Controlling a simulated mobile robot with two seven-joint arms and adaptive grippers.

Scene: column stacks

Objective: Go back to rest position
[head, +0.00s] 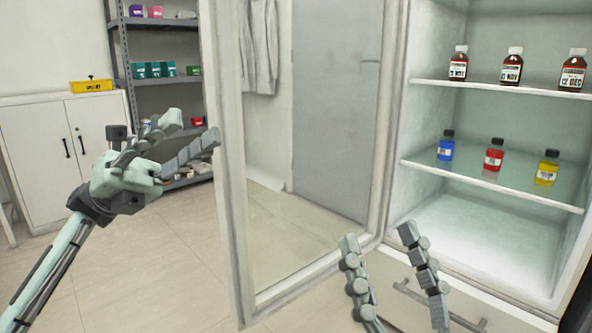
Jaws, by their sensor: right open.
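My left gripper (195,130) is at the left of the head view, raised in front of the metal rack and the white cupboard. Its two fingers point up and to the right with a gap between them, and nothing shows in it. My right gripper (378,236) is at the bottom, right of centre, in front of the lower part of the glass-fronted cabinet. Its two fingers point up and stand apart, open and empty. Its base is out of view.
A glass door (312,150) stands open between the grippers. The cabinet's upper shelf (430,88) holds brown bottles; its lower shelf (420,167) holds a blue bottle (446,146), a red bottle (494,156) and a yellow bottle (547,169). A drawer handle (460,318) is near my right gripper.

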